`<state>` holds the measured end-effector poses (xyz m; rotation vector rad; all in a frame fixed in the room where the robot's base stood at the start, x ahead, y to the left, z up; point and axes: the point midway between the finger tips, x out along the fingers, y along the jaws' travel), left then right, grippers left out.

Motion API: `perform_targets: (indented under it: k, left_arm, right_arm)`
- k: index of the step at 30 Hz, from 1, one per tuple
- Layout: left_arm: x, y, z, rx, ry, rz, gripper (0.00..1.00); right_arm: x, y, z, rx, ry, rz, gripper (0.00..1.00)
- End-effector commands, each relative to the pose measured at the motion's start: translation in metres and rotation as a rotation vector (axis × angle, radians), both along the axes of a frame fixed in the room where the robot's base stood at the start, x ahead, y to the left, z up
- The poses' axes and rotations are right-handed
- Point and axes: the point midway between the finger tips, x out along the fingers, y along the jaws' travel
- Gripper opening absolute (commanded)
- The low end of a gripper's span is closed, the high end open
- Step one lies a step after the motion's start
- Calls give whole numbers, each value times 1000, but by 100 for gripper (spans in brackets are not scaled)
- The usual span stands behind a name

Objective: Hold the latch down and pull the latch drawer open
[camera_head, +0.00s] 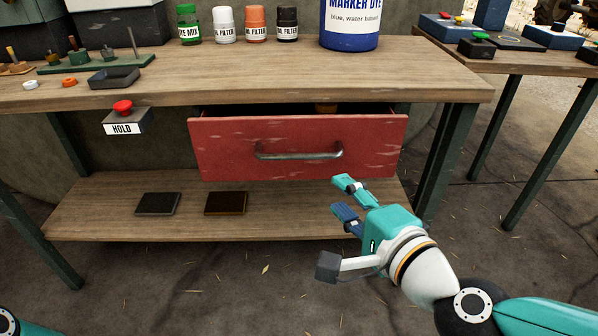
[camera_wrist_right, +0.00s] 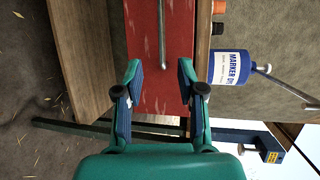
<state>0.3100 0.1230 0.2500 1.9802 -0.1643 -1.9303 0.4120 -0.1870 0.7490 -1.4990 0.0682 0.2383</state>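The red latch drawer (camera_head: 225,150) sits under the front bench. A dark gap with part of something yellowish inside shows above its front, so it stands partly open. Its metal handle (camera_head: 298,153) is across the front; the handle also shows in the wrist view (camera_wrist_right: 162,30). The latch is a dark box labelled HOLD with a red knob (camera_head: 122,107), left of the drawer at the bench edge; nothing touches it. My right gripper (camera_head: 346,200) is open and empty, below and right of the handle, apart from it. My left gripper is out of view.
The bench top (camera_head: 200,88) holds bottles, a blue marker dye tub (camera_head: 350,25) and a small tray (camera_head: 114,77). Two dark pads (camera_head: 158,204) lie on the lower shelf (camera_head: 300,215). Green bench legs (camera_head: 450,160) stand right of the drawer. The floor in front is clear.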

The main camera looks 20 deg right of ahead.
Motion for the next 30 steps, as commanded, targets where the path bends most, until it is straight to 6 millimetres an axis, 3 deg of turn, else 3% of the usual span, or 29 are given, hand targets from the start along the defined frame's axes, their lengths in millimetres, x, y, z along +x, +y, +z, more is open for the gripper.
perform_targets:
  k: [11,26,30]
  left_arm:
    - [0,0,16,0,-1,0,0]
    - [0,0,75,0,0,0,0]
    - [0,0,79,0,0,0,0]
  right_arm:
    - [23,2,-1,-2,2,-4,39]
    - [80,10,-10,-1,6,0,39]
    - [103,13,-17,1,2,2,39]
